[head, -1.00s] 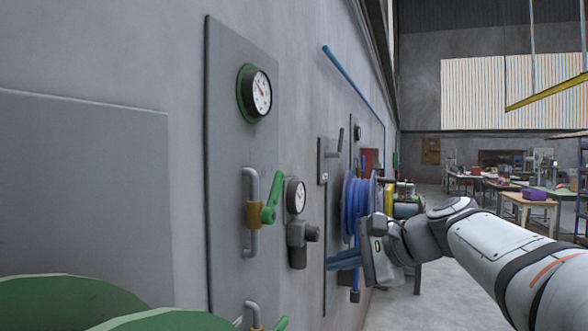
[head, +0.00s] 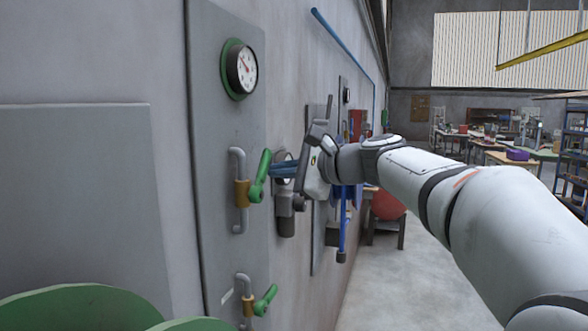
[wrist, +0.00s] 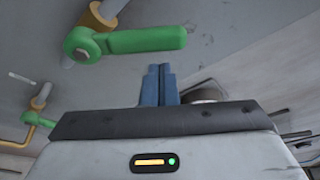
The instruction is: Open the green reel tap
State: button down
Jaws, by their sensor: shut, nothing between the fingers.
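The upper green tap lever (head: 261,176) sits on a brass valve body (head: 241,193) in a grey pipe on the wall panel, its free end pointing up. A similar lower green tap (head: 265,300) is below it. The frames do not clearly show which one is the reel's. My gripper (head: 272,171) is shut and empty, its blue fingers just right of the upper lever; contact cannot be told in the head view. In the wrist view, the fingers (wrist: 158,70) are below the upper lever (wrist: 140,40), with a small visible gap. The lower tap (wrist: 36,117) shows at left.
A green-rimmed gauge (head: 240,69) is above the taps. A dark regulator (head: 286,213) stands on the wall close behind my fingers. Green reel discs (head: 75,308) fill the bottom left.

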aim_at(266, 161)
jog(key=shift+s+a+r, duration=0.25)
jog(key=shift+s+r, duration=0.2)
jog(key=shift+s, duration=0.1)
jog(key=shift+s, duration=0.15)
jog(key=shift+b, duration=0.4)
jog(key=shift+s+r+n+b, duration=0.1)
jog(key=shift+r+n+b, duration=0.05)
jog(key=shift+n+b, duration=0.2)
jog(key=shift+s+n+t+b, duration=0.1)
jog(key=shift+n+t+b, duration=0.2)
jog(key=shift+b, duration=0.2)
jog(key=n+b, duration=0.1)
jog(key=b, duration=0.2)
jog(key=s+r+n+b, duration=0.1)
jog(key=b, duration=0.2)
jog(key=s+a+n+t+b, duration=0.1)
jog(key=n+b, duration=0.1)
jog(key=b, duration=0.1)
jog(key=shift+s+r+y, duration=0.15)
jog(key=shift+y, duration=0.25)
jog(key=shift+s+a+r+n+t+y+b, duration=0.1)
jog(key=shift+s+r+n+t+y+b, duration=0.25)
jog(key=shift+n+b, duration=0.45)
